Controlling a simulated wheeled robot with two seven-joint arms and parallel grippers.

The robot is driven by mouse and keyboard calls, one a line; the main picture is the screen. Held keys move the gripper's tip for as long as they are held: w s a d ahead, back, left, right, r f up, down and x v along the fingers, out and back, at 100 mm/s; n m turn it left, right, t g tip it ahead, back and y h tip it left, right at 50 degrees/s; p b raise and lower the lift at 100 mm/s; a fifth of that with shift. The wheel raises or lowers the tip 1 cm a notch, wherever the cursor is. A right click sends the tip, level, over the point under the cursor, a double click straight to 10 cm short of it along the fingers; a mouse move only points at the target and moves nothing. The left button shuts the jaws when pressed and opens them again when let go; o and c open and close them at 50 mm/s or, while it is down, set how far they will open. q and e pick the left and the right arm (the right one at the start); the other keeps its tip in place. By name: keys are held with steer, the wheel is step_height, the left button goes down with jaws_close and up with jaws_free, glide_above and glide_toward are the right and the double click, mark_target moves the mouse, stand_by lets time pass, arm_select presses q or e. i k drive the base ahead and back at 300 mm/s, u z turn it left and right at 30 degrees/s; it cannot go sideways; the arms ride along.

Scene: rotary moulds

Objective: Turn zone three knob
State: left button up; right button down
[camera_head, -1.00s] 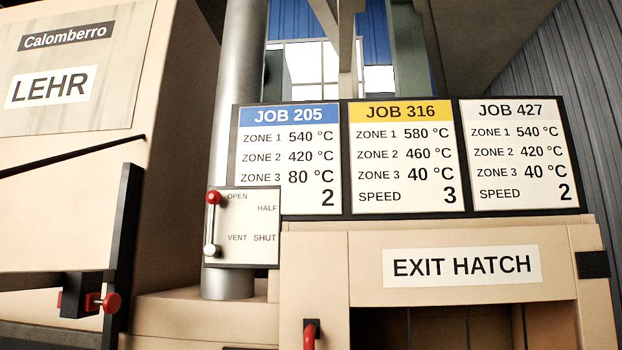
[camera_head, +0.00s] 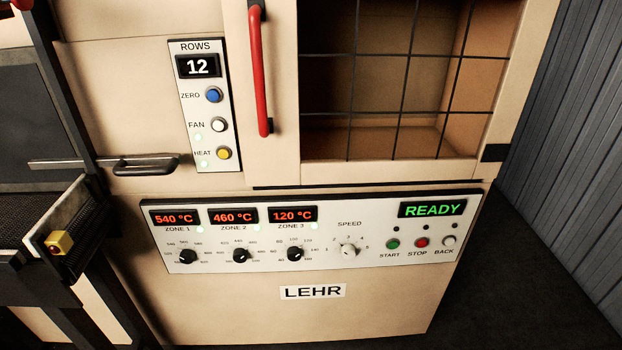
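The zone three knob (camera_head: 295,254) is a small black dial on the white lehr control panel (camera_head: 190,268). The zone three display (camera_head: 294,215) above it reads 120 °C. To its left are the zone one knob (camera_head: 187,257), under a 540 °C display, and the zone two knob (camera_head: 240,256), under a 460 °C display. The white speed knob (camera_head: 348,251) is to its right. The status display (camera_head: 432,209) reads READY. Neither of my grippers is in view.
Green start (camera_head: 393,244), red stop (camera_head: 422,243) and white back (camera_head: 449,241) buttons sit at the panel's right. A red vertical handle (camera_head: 259,80) and a rows panel (camera_head: 205,160) reading 12 are above.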

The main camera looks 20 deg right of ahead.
mark_target(294, 254)
steer(key=k, duration=1.3)
steer(key=u, duration=0.8)
steer(key=i, duration=1.8)
steer(key=z, duration=0.8)
